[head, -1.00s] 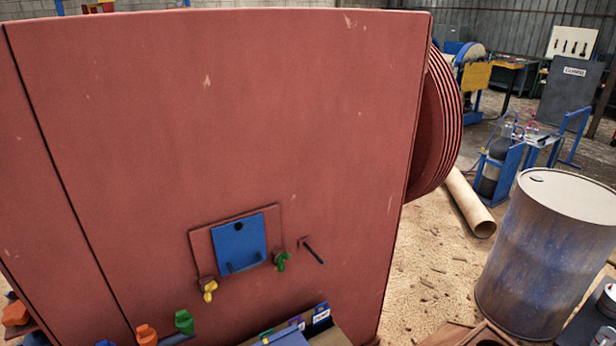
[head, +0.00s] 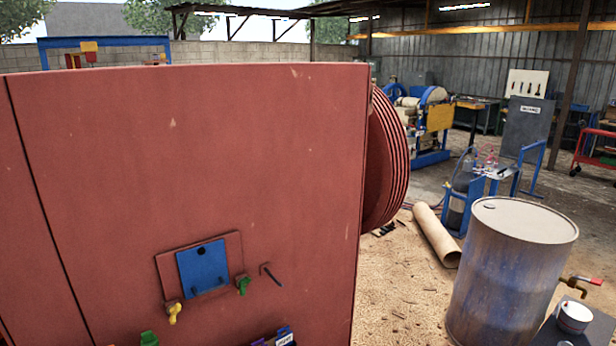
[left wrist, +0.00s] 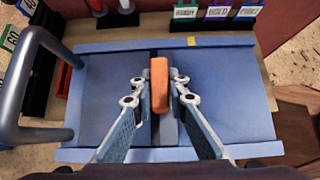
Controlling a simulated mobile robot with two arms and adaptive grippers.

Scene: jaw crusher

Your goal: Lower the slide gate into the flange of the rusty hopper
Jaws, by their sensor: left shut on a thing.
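In the left wrist view my left gripper (left wrist: 158,98) is shut on an upright orange grip (left wrist: 160,84). The grip stands over a dark slot in the middle of a broad blue plate (left wrist: 225,100). Whether this grip belongs to the slide gate I cannot tell; its lower end is hidden. I see no rusty hopper or flange that I can identify in either view. Neither gripper shows in the head view, and my right gripper is in no frame.
A large red machine housing (head: 200,150) fills the head view's left, with a blue plate (head: 203,269) on its face. A worn drum (head: 510,270) stands right. In the left wrist view a grey tube handle (left wrist: 30,133) is at left and labelled bins (left wrist: 217,12) behind.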

